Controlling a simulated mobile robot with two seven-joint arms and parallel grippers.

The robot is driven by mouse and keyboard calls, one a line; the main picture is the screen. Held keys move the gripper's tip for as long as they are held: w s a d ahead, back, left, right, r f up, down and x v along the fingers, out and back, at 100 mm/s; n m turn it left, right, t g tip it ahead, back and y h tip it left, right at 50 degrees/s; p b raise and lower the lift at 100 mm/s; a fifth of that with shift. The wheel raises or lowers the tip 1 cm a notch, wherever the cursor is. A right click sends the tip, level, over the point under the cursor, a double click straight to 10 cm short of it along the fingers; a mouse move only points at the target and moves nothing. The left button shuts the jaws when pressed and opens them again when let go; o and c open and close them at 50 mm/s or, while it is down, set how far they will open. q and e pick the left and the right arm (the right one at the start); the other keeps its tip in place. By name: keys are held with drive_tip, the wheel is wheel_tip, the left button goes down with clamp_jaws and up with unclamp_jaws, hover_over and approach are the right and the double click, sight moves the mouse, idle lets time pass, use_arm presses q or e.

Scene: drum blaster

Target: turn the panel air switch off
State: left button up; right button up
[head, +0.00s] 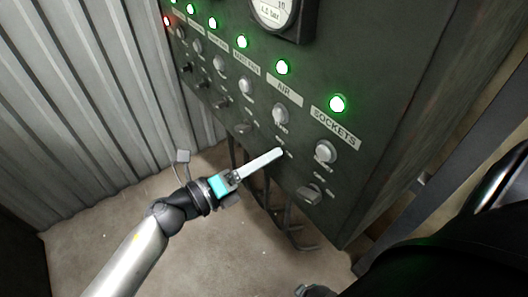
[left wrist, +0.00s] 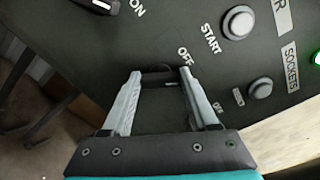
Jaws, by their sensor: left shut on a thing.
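The dark panel (head: 345,95) has a column labelled AIR (head: 284,90), with a lit green lamp (head: 282,67) above it and a round START button (head: 280,114) below. My left gripper (head: 280,153) reaches up to the lower part of this column. In the left wrist view, its two fingers (left wrist: 160,77) sit on either side of a dark switch knob (left wrist: 157,72), shut on it. The knob lies roughly crosswise in that view, with a pale mark at its right end, near the word OFF. In the head view the fingers hide the knob.
The SOCKETS column (head: 335,128) stands to the right, with a lit lamp (head: 338,103) and its own knob (head: 310,194). Cables (head: 290,225) hang below the panel; a corrugated wall (head: 95,90) is at left.

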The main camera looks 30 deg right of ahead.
use_arm(q)
drive_tip(key=shift+f+n+p, duration=0.1)
drive_tip(key=shift+n+p, duration=1.85)
drive_tip(key=shift+n, duration=1.05)
use_arm(e)
drive_tip(key=s+d+r, duration=0.1)
drive_tip(key=s, duration=0.5)
drive_tip(key=shift+d, duration=0.2)
drive_tip(key=shift+r, duration=0.1)
use_arm(q)
drive_tip(key=o, duration=1.1)
drive_tip(key=shift+c, duration=0.2)
drive_tip(key=o, duration=0.3)
use_arm(e)
drive_tip(key=shift+s+a, duration=0.1)
drive_tip(key=shift+s, duration=0.05)
